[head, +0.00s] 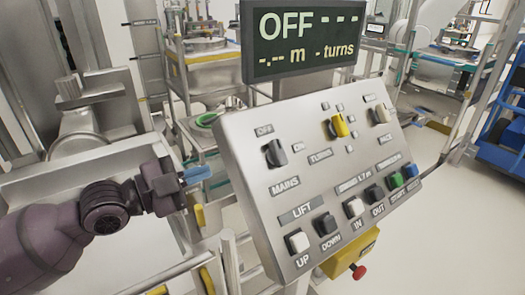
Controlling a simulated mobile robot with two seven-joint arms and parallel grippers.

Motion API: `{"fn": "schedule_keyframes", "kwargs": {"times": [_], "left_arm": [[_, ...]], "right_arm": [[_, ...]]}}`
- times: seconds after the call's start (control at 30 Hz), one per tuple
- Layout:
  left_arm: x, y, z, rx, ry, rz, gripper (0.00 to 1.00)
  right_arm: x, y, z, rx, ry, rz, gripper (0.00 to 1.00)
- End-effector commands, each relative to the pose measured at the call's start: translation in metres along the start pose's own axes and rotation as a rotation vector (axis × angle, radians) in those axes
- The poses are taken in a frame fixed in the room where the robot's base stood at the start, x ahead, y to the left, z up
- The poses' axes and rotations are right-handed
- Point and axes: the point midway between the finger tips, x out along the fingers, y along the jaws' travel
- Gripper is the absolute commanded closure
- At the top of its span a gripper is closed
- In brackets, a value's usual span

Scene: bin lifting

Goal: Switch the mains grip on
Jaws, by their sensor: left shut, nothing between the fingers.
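The mains grip (275,153) is a dark grey rotary knob at the upper left of the sloping grey control panel (236,122). The MAINS label is below it, the OFF label above it and a small ON label to its right. The grip's ridge points up toward OFF. The display (302,38) above the panel reads OFF with dashes. My left gripper (198,174) is shut and empty, with light blue fingertips, left of the panel and apart from the grip. My right gripper is out of view.
A yellow box with a red emergency button (358,271) is below. Metal machine frames stand behind my left arm.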

Motion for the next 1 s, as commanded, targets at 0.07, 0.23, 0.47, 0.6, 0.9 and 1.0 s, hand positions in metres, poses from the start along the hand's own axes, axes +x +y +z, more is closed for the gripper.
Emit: {"fn": "schedule_keyframes", "kwargs": {"times": [0.07,0.23,0.47,0.6,0.9,1.0], "left_arm": [[0.000,0.000,0.000,0.005,0.000,0.000,1.00],[0.000,0.000,0.000,0.004,-0.001,0.000,1.00],[0.006,-0.001,0.000,0.004,0.000,-0.001,1.00],[0.018,-0.001,-0.001,0.002,0.002,-0.003,1.00],[0.057,-0.001,-0.001,0.002,0.002,-0.002,1.00],[0.071,-0.001,-0.001,0.002,0.002,-0.002,1.00]], "right_arm": [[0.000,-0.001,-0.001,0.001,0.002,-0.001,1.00],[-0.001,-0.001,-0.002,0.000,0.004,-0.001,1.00],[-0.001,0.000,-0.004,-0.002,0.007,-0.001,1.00],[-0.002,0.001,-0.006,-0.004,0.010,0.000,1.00],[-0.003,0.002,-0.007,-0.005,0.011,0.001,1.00],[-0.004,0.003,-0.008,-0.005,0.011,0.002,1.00]]}}
